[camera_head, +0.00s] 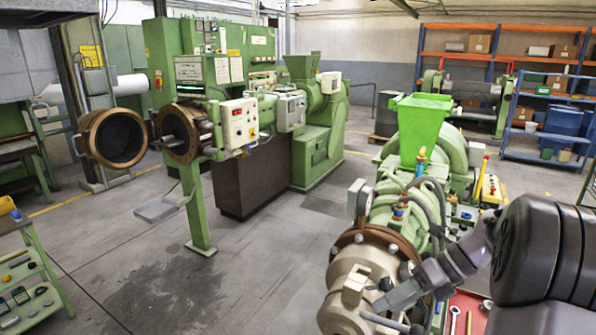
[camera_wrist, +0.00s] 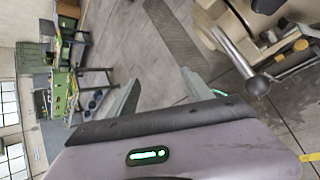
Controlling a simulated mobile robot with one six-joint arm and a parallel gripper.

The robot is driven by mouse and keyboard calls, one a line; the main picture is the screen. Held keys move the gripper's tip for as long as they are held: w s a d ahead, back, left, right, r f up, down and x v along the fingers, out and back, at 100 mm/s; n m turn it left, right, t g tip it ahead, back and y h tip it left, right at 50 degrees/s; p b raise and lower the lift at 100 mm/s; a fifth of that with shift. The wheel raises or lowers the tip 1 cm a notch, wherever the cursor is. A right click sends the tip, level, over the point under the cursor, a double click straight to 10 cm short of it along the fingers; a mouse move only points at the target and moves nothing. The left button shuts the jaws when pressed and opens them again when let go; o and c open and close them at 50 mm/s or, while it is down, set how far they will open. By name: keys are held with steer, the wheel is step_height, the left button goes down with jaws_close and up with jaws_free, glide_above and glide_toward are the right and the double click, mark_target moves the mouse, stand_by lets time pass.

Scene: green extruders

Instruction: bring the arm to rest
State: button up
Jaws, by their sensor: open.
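My arm (camera_head: 540,250), dark grey, enters the head view from the right and reaches left in front of the near green extruder (camera_head: 447,150). My gripper (camera_wrist: 160,90) shows in the wrist view with its two grey fingers spread apart and nothing between them. In the head view its end overlaps the extruder's beige front unit (camera_head: 350,290); I cannot tell whether they touch.
A red tray with wrenches (camera_head: 468,312) lies below my arm. A second green extruder (camera_head: 318,130) stands behind at centre, and a panel cart (camera_head: 30,280) at the lower left. Shelves (camera_head: 545,90) line the back right. The floor (camera_head: 240,270) at centre is clear.

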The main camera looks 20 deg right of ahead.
steer(key=s+a+r+n+t+h, duration=0.1)
steer(key=s+a+r+n+h, duration=0.2)
steer(key=a+n, duration=0.55)
steer(key=s+a+r+n+t+h, duration=0.1)
steer(key=s+a+r+n, duration=0.25)
steer(key=a+n, duration=0.55)
steer(key=s+a+r+n+t+h, duration=0.1)
steer(key=s+a+r+n+h, duration=0.2)
steer(key=a+n, duration=0.6)
steer(key=s+f+n+b, duration=0.1)
steer(key=s+f+b, duration=0.1)
steer(key=f+b, duration=0.8)
steer(key=s+d+f+n+b, duration=0.1)
steer(key=s+f+n+b, duration=0.1)
steer(key=f+b, duration=0.8)
step_height(320, 180, down, 4)
steer(key=shift+s+r+g+y, duration=0.25)
steer(key=shift+s+g+y, duration=0.15)
steer(key=shift+s, duration=0.05)
